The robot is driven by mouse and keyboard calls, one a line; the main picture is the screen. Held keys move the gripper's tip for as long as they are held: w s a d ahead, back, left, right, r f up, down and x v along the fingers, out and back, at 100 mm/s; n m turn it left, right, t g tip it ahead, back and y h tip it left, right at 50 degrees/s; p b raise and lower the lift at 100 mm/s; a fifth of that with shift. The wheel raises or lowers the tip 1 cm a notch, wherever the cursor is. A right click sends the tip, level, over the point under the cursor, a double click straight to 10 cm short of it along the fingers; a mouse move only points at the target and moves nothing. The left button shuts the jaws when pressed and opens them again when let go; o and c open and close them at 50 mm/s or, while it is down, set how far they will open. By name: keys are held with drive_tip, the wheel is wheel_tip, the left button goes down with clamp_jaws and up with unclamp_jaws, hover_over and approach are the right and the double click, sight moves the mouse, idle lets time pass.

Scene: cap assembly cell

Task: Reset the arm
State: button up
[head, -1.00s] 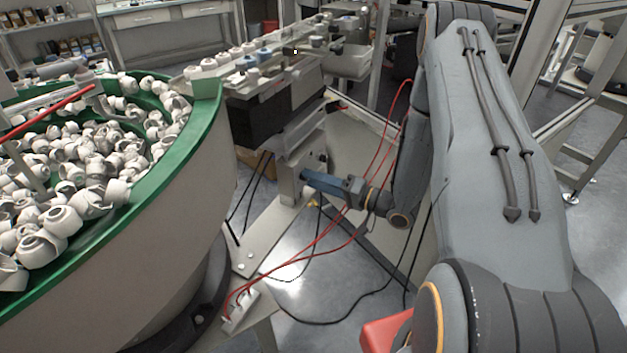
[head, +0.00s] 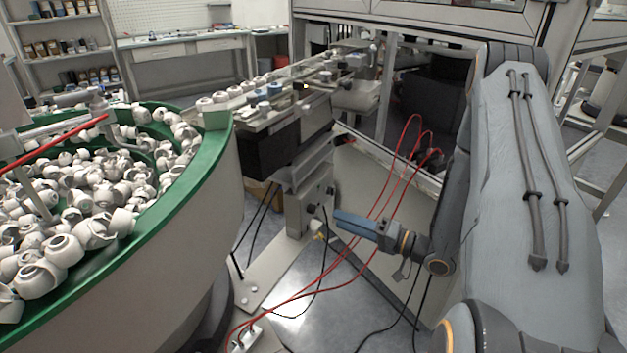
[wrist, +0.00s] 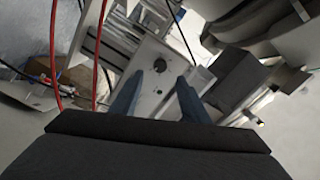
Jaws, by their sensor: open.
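My gripper (head: 340,216) is at the middle of the head view, low beside the grey bracket (head: 300,208) under the feed rail. Its blue fingers point left towards the bracket, and it looks empty. In the wrist view the two blue fingers (wrist: 154,88) stand apart with nothing between them. Beyond them is a pale metal plate (wrist: 150,62) with a dark round knob or hole. I cannot tell how far the fingertips are from the plate.
A green-rimmed feeder bowl (head: 222,150) full of white caps stands at left. A rail (head: 290,92) carrying caps runs back from it. Red hoses (head: 385,190) loop close to my gripper. A cabinet frame (head: 420,30) stands behind. Grey floor shows below.

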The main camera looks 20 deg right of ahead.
drive_tip(key=w+d+r+n+g+h, duration=0.1)
drive_tip(key=w+d+n+g+h, duration=0.15)
drive_tip(key=w+h, duration=0.55)
drive_tip(key=s+a+r+g+h, duration=0.1)
drive_tip(key=s+a+r+g, duration=0.1)
drive_tip(key=s, duration=0.7)
drive_tip(key=s+a+r+n+g+h, duration=0.1)
drive_tip(key=s+a+r+g+h, duration=0.1)
drive_tip(key=s, duration=0.7)
drive_tip(key=s+a+r+g+h, duration=0.2)
drive_tip(key=s+a+r+g, duration=0.2)
drive_tip(key=s, duration=0.5)
wheel_tip(320, 180, up, 4)
drive_tip(key=shift+s+a+f+g, duration=0.2)
drive_tip(key=shift+s+g, duration=0.1)
drive_tip(key=shift+g, duration=0.65)
